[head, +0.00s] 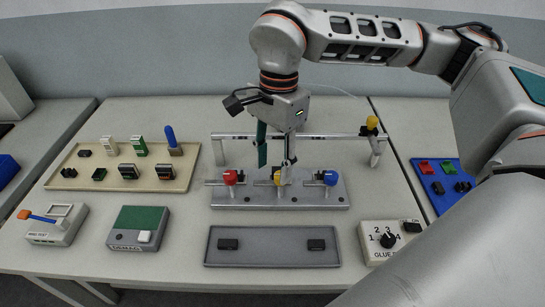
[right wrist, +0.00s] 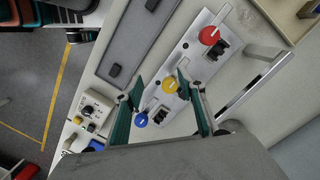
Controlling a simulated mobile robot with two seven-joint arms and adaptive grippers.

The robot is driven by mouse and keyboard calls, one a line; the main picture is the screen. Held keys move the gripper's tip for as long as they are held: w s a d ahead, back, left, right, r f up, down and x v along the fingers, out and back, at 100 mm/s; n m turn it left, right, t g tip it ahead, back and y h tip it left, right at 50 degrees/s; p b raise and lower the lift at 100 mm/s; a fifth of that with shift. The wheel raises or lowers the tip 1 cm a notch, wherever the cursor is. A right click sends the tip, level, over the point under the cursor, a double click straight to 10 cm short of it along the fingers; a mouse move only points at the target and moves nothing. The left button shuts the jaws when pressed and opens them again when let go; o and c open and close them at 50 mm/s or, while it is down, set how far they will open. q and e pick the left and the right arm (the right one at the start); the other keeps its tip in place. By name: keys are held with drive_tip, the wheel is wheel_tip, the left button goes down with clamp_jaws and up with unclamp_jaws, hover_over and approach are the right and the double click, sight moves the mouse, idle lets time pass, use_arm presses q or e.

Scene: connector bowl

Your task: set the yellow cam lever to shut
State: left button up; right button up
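The yellow cam lever (head: 277,177) is the middle one of three on a grey plate (head: 308,202), between a red lever (head: 230,177) and a blue lever (head: 331,178). In the right wrist view its yellow disc (right wrist: 169,85) carries a pale stripe, with a dark block beside it. My right gripper (head: 275,172) is above the plate at the yellow lever, and one finger partly covers it in the head view. In the right wrist view the green fingers of the right gripper (right wrist: 158,84) stand apart on either side of the yellow disc, with nothing held. My left gripper is not in view.
A metal rail (head: 345,136) with a yellow ball-ended handle (head: 372,123) stands behind the plate. A grey tray (head: 272,259) lies in front. A beige tray (head: 85,179) of connectors is left, and a dial box (head: 384,240) is front right.

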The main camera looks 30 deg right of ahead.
sight(270, 185)
drive_tip(key=d, duration=0.1)
drive_tip(key=w+d+r, duration=0.1)
drive_tip(key=d+h, duration=0.1)
drive_tip(key=shift+w+r+t, duration=0.25)
drive_tip(key=shift+w+t, duration=0.05)
drive_tip(key=shift+w, duration=0.1)
drive_tip(key=shift+d+f, duration=0.15)
wheel_tip(270, 185, down, 7)
drive_tip(key=shift+f, duration=0.15)
drive_tip(key=c, duration=1.1)
